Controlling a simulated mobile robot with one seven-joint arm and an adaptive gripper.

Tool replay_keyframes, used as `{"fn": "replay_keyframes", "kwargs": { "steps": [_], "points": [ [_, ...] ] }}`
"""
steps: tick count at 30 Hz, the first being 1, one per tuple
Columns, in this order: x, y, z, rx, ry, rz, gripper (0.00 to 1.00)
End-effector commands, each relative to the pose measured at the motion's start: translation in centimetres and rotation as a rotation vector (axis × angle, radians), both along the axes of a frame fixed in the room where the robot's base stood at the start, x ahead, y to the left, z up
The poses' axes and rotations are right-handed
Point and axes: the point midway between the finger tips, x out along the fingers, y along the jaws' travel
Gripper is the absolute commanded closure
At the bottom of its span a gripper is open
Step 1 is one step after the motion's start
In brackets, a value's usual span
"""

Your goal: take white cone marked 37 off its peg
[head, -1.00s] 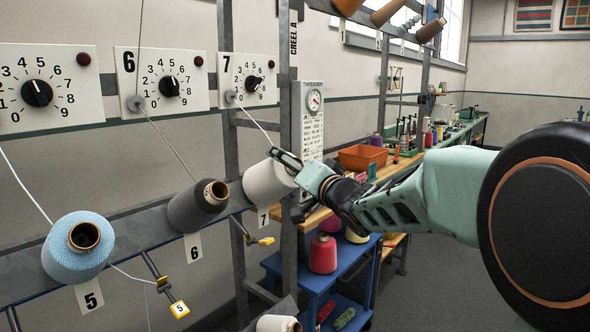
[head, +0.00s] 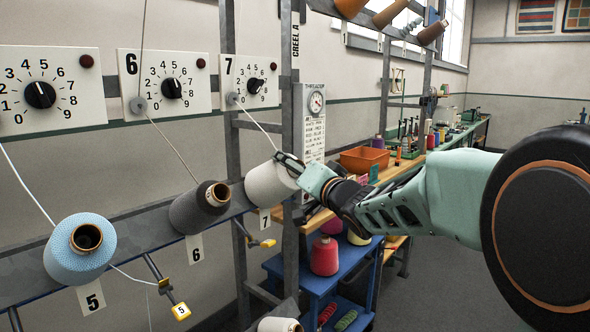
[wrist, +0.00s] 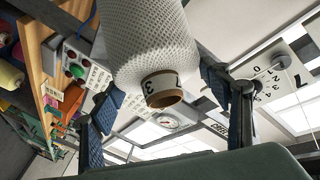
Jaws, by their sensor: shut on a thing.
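The white cone (head: 270,186) sits at the creel rail above the tag marked 7, tilted like its neighbours; its peg is hidden. In the wrist view the cone (wrist: 150,45) has a textured white body and a brown tube end with a partly visible label, on which a 3 shows. My gripper (head: 290,163) is at the cone's near right end. A thread runs from the cone up to the panel marked 7 (head: 248,82).
A dark grey cone (head: 192,208) stands just left, above tag 6, and a light blue cone (head: 72,260) farther left. A grey upright (head: 290,125) stands close behind my gripper. A blue cart (head: 308,277) with a red cone (head: 324,256) is below. Floor at right is clear.

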Motion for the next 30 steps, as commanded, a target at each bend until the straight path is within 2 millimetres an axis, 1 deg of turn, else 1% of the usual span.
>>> {"fn": "replay_keyframes", "kwargs": {
  "steps": [1,3,21,30],
  "points": [
    [0.0,0.0,-0.1,-0.001,0.001,0.0,0.79],
    [0.0,0.0,0.2,0.002,-0.003,0.0,0.85],
    [-0.5,-0.6,1.1,0.001,-0.004,0.0,0.85],
    [-0.6,-0.7,1.1,0.002,-0.004,0.0,0.85]
  ]
}}
